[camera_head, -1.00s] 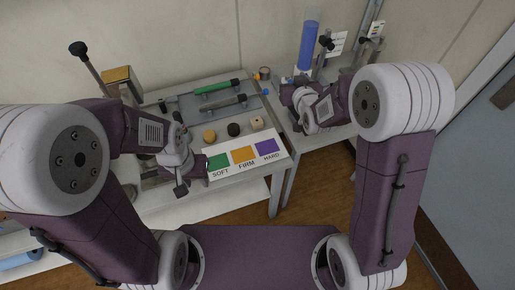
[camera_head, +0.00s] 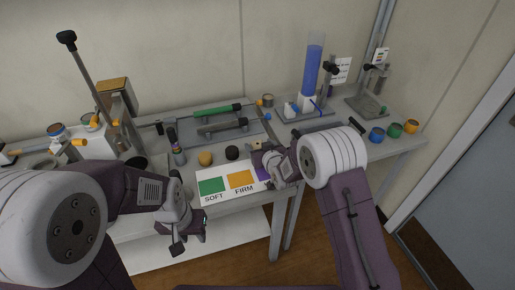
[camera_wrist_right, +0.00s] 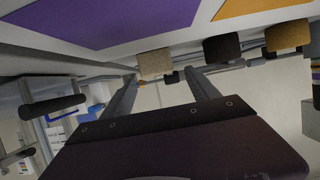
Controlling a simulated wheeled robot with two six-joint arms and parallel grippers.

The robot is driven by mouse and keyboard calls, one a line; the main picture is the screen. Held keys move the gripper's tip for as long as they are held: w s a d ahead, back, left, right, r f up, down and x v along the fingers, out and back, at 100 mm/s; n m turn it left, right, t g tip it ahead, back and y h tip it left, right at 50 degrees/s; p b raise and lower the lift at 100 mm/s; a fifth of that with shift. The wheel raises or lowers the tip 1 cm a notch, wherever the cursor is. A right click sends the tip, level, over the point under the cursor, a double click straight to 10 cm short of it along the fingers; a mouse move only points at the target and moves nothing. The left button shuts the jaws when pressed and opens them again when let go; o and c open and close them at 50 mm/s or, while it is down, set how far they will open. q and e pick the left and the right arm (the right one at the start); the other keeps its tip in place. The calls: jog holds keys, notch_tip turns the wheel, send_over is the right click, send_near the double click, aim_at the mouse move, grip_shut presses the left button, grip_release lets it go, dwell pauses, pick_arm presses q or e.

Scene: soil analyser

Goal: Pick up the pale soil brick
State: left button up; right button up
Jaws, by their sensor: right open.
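The pale soil brick (camera_head: 257,143) sits at the right end of a row of small soil pieces behind the colour card, partly covered by my right gripper in the head view. The right wrist view shows it clearly as a pale beige block (camera_wrist_right: 154,64). My right gripper (camera_wrist_right: 163,78) is open and empty, with its two fingers pointing toward the brick, which is just beyond the fingertips and apart from them. My left gripper (camera_head: 192,238) hangs at the table's front edge, left of the card; its jaw state is unclear.
A dark piece (camera_head: 232,153) and a tan piece (camera_head: 205,158) stand left of the brick. The SOFT/FIRM card (camera_head: 226,190) lies in front, its purple field (camera_head: 262,173) partly hidden. A blue cylinder (camera_head: 313,68) stands back right.

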aim_at(257, 142)
jog(key=x, duration=0.4)
jog(key=shift+f, duration=0.15)
jog(key=shift+c, duration=1.2)
grip_shut()
jog(key=shift+r, duration=0.5)
jog(key=r, duration=0.2)
jog(key=d+r, duration=0.1)
jog(key=r, duration=0.1)
jog(key=shift+s+p, duration=0.35)
jog(key=s+d+r+p, duration=0.1)
jog(key=s+d+r, duration=0.5)
jog(key=s+d, duration=0.1)
jog(key=shift+s+d+r, duration=0.2)
jog(key=shift+d, duration=0.15)
